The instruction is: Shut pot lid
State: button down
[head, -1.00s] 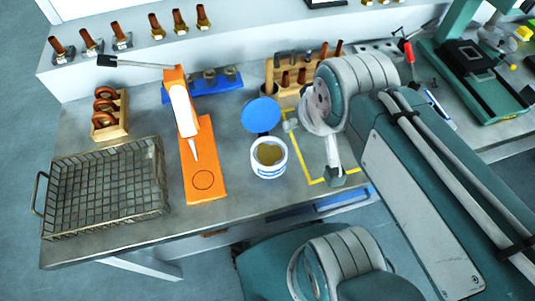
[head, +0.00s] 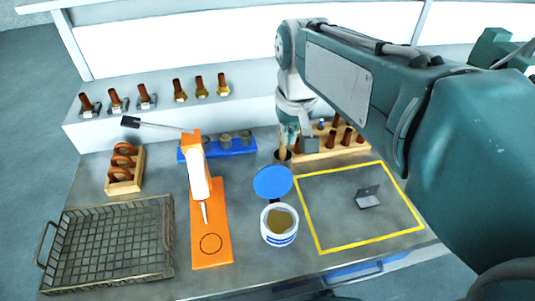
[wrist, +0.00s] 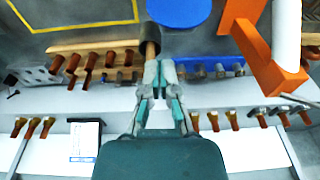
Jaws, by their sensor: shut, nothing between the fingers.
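The white pot (head: 279,226) with a blue label stands open on the bench, with brownish contents visible. Its round blue lid (head: 273,181) is raised at the pot's far side, tilted back. The lid also shows at the top of the wrist view (wrist: 178,10); the pot itself is out of that view. My gripper (head: 291,133) is behind the lid and apart from it, near a dark cup holding a wooden handle. In the wrist view my gripper (wrist: 160,72) is shut and empty, its fingertips close to that cup (wrist: 151,42).
An orange stand (head: 211,238) is close left of the pot, with a wire basket (head: 105,245) beyond. A yellow-taped square (head: 322,238) holding a small grey hinged piece (head: 368,198) lies right. A wooden rack (head: 330,148) and blue holder (head: 238,148) stand behind.

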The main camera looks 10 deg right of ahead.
aim_at(272, 177)
jog(key=w+a+f+g, duration=0.1)
jog(key=w+f+g, duration=0.1)
jog(key=w, duration=0.3)
jog(key=w+a+f+g, duration=0.2)
jog(key=w, duration=0.4)
jog(key=s+f, duration=0.5)
jog(key=f, duration=0.2)
jog(key=shift+s+d+f, duration=0.15)
jog(key=shift+s+f, duration=0.1)
jog(key=shift+s, duration=0.05)
